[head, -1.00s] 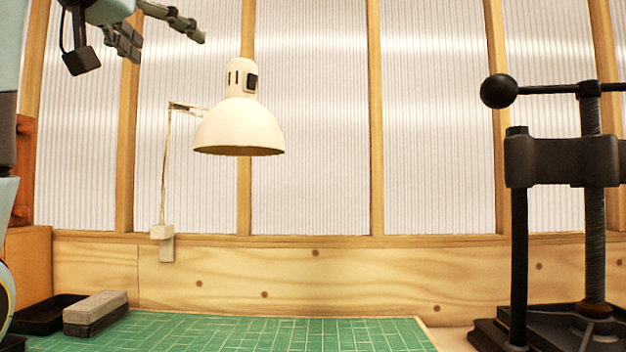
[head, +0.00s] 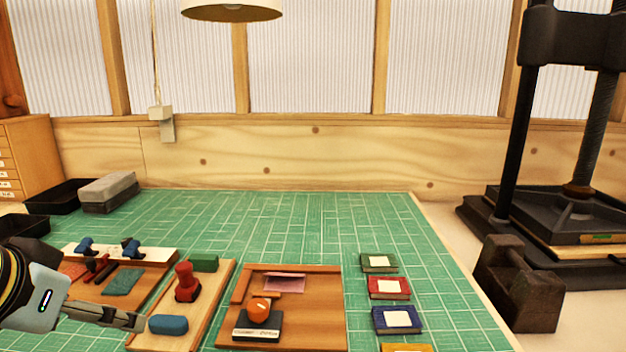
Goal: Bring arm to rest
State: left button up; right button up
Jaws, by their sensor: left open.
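My left gripper (head: 130,320) is at the lower left of the head view, over the left part of the green cutting mat (head: 300,215). It is open, and I see nothing between its fingers. Its fingertips point right, close to a blue block (head: 168,324) in a light wooden tray (head: 212,305); I cannot tell whether they touch. My right gripper is not in view.
A red stamp (head: 187,282) stands in that tray. A brown board (head: 325,320) holds an orange-knobbed tool (head: 258,310). Several coloured pads, one red (head: 389,287), line the right. A black press (head: 545,225) stands far right. The mat's back is clear.

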pick_arm(q)
jog(key=s+a+f+g+y, duration=0.1)
jog(key=s+f+g, duration=0.1)
jog(key=s+f, duration=0.45)
jog(key=s+f+g, duration=0.2)
jog(key=s+f, duration=0.1)
jog(key=s, duration=0.6)
notch_tip(320, 180, down, 33)
jog(key=s+a+g+b, duration=0.1)
jog(key=s+a+b, duration=0.2)
jog(key=b, duration=0.5)
jog(key=s+f+b, duration=0.3)
jog(key=s+f, duration=0.6)
jog(key=f, duration=0.3)
jog(key=s+a+f+g+b, duration=0.1)
jog(key=s+f+b, duration=0.2)
jog(key=s+f, duration=0.7)
notch_tip(320, 180, down, 3)
jog(key=shift+r+g+b, duration=0.1)
jog(key=shift+g+b, duration=0.2)
jog(key=shift+b, duration=0.1)
jog(key=shift+n, duration=0.3)
